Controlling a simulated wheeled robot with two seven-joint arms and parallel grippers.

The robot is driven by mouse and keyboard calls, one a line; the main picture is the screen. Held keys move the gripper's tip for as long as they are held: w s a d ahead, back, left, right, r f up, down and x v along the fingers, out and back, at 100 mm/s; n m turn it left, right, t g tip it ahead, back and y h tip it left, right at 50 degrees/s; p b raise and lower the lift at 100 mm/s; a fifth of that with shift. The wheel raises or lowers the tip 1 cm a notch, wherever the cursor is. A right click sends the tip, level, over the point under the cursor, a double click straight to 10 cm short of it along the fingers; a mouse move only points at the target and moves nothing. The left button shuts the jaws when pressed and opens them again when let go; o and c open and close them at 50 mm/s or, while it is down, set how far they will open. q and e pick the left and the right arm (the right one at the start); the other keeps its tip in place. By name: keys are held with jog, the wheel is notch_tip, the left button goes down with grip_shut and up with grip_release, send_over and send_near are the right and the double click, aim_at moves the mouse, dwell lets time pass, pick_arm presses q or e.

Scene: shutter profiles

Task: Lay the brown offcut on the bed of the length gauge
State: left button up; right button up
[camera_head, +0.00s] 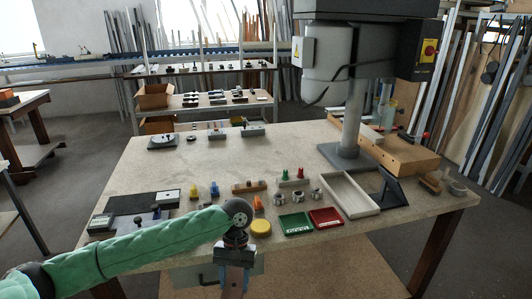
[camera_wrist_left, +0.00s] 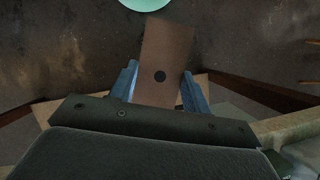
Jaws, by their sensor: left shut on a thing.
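My left gripper (camera_head: 235,268) is in front of the table's near edge in the head view. It is shut on the brown offcut (camera_wrist_left: 167,45), a flat plate with a dark round spot. In the left wrist view the offcut sits between the blue fingers of the gripper (camera_wrist_left: 160,85), over the floor, and leans slightly. In the head view its lower part (camera_head: 234,287) hangs below the fingers. At the table's left front lies a dark flat plate (camera_head: 130,203) with small devices around it; I cannot tell surely whether this is the length gauge. My left forearm partly covers that area.
A green tray (camera_head: 295,224), a red tray (camera_head: 326,218) and a yellow disc (camera_head: 260,227) lie near the front edge. A pale open tray (camera_head: 348,194) and a drill press column (camera_head: 351,115) stand right. The table's middle (camera_head: 235,160) is largely clear.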

pick_arm(q)
jog(key=w+a+f+n, duration=0.1)
jog(key=a, duration=1.1)
jog(key=shift+w+n+h, duration=0.15)
jog(key=shift+n+h, duration=0.15)
